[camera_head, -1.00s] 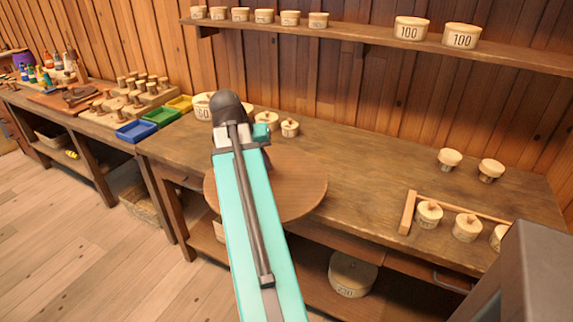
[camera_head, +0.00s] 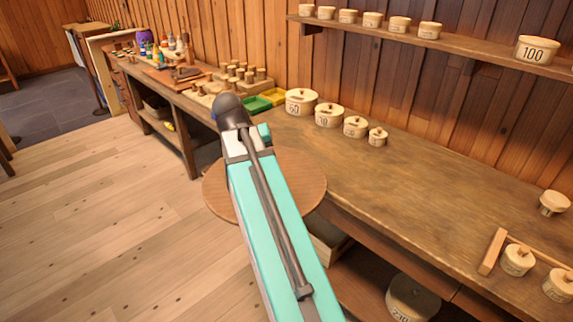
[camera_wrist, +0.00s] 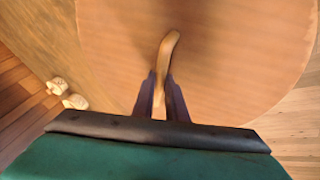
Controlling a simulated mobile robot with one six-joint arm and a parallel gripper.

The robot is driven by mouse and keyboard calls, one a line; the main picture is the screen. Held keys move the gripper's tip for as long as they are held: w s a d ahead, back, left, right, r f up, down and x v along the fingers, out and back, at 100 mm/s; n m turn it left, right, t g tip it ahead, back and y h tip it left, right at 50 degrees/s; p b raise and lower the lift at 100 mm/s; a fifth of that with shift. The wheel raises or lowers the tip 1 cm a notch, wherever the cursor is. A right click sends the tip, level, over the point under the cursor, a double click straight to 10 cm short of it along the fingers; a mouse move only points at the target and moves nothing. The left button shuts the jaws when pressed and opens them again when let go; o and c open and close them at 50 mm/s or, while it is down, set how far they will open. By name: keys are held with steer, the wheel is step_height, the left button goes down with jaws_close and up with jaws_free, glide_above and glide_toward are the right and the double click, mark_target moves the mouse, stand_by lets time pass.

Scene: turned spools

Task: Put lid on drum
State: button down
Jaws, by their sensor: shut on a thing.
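A large round wooden lid (camera_head: 298,180) hangs under my arm in the head view, at the front edge of the workbench. In the wrist view the lid (camera_wrist: 235,60) fills most of the upper picture. My gripper (camera_wrist: 161,78) is shut on its curved wooden handle (camera_wrist: 169,45), which rises between the two dark fingers. In the head view my arm hides the fingers and part of the lid. I cannot make out an open drum for this lid in either view.
The workbench (camera_head: 400,190) runs along the wall with several lidded tubs (camera_head: 300,102) at the back. A wooden corner rail (camera_head: 493,251) lies at the right. A large numbered tub (camera_head: 412,298) stands on the lower shelf. The floor (camera_head: 110,220) at left is clear.

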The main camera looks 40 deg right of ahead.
mark_target(212, 190)
steer(key=w+a+n, duration=0.1)
steer(key=w+a, duration=0.1)
steer(key=a, duration=0.2)
steer(key=w+a+n+t, duration=0.1)
steer(key=w+a, duration=0.1)
steer(key=a, duration=0.3)
steer(key=w+a+n, duration=0.1)
steer(key=w+a, duration=0.1)
steer(key=a, duration=0.3)
steer(key=shift+w+a+r+y, duration=0.15)
steer(key=shift+w+y, duration=0.05)
steer(key=shift+y, duration=0.1)
steer(key=w+a+n+t, duration=0.1)
steer(key=w+a+n, duration=0.1)
steer(key=a, duration=1.1)
steer(key=shift+w+n+y, duration=0.15)
steer(key=shift+n+y, duration=0.15)
steer(key=shift+n, duration=0.3)
steer(key=shift+a, duration=0.1)
